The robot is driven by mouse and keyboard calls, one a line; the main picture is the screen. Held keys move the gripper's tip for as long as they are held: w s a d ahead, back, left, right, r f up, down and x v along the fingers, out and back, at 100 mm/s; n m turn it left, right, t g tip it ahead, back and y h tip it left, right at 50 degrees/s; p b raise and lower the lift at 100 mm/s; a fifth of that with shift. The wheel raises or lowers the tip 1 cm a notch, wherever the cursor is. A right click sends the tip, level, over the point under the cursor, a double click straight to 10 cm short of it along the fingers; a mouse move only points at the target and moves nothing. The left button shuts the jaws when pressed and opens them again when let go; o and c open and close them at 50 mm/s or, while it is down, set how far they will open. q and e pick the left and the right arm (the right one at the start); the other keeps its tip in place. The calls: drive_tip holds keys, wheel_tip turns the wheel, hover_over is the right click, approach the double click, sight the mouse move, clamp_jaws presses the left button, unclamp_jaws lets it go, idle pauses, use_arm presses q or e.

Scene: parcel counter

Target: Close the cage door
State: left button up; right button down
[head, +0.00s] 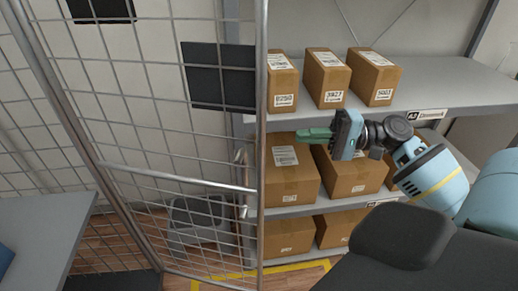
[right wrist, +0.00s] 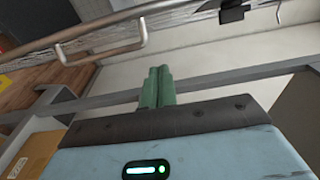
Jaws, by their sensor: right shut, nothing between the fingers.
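The cage door (head: 165,184) is a wire-mesh panel in a grey metal frame on the left of the head view. It stands open, with the shelves uncovered to its right. Its upright edge bar is near the middle of the picture, with a small handle (head: 243,211) beside it. The right wrist view shows a metal bar with a bent handle (right wrist: 101,50) at upper left. My right gripper (head: 314,135) is to the right of the edge bar, in front of the shelves. Its green fingers (right wrist: 158,86) are together and empty, apart from the handle. My left gripper is out of view.
Grey shelves (head: 448,101) hold several cardboard boxes (head: 326,78) behind my right gripper. A grey bin (head: 196,216) stands on the floor behind the mesh. A grey counter (head: 45,225) is at lower left. Yellow tape (head: 300,268) marks the floor.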

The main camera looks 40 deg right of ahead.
sight(259, 150)
drive_tip(key=x, duration=0.3)
drive_tip(key=s+a+p+x, duration=0.1)
drive_tip(key=x, duration=0.3)
drive_tip(key=s+p+x, duration=0.1)
drive_tip(key=x, duration=0.2)
drive_tip(key=shift+w+a, duration=0.15)
drive_tip(key=shift+a, duration=0.4)
drive_tip(key=shift+s+a+p, duration=0.35)
drive_tip(key=shift+a, duration=0.2)
drive_tip(key=shift+a, duration=0.1)
